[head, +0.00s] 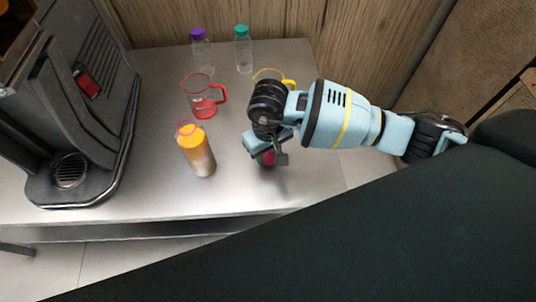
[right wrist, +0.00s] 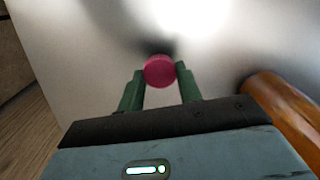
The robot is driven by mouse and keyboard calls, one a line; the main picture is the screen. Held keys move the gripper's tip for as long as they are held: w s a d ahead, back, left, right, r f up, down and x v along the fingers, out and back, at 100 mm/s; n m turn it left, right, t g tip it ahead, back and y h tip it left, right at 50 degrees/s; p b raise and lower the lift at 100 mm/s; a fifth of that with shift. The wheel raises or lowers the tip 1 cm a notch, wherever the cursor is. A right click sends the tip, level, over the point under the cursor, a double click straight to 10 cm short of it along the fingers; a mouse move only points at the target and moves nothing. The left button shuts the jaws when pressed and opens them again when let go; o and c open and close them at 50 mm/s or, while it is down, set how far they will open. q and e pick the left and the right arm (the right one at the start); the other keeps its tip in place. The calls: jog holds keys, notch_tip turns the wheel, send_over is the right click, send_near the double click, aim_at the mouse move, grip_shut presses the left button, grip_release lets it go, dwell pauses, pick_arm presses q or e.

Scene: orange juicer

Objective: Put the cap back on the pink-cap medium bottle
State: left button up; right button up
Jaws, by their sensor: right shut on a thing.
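The medium bottle (head: 197,152) stands upright on the metal table, filled with orange juice, with a pink ring at its uncapped mouth. It also shows at the right of the right wrist view (right wrist: 283,108). The pink cap (right wrist: 160,71) is held between the two fingers of my right gripper (right wrist: 160,76). In the head view the cap (head: 268,158) shows partly below the gripper, to the right of the bottle and apart from it. How high the cap is above the table is hard to tell. My left gripper is not in view.
A dark juicer (head: 75,110) stands at the left. A red-rimmed pitcher (head: 203,100) stands behind the bottle. A yellow-handled pitcher (head: 272,76) is partly hidden by my right arm. Purple-capped (head: 201,50) and teal-capped (head: 243,50) bottles stand at the back. The table front (head: 150,208) is clear.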

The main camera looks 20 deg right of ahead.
jog(key=shift+r, duration=0.85)
jog(key=s+a, duration=0.2)
jog(key=s, duration=0.5)
jog(key=s+a+r, duration=0.1)
jog(key=s+a, duration=0.2)
jog(key=s, duration=0.5)
jog(key=shift+b, duration=0.45)
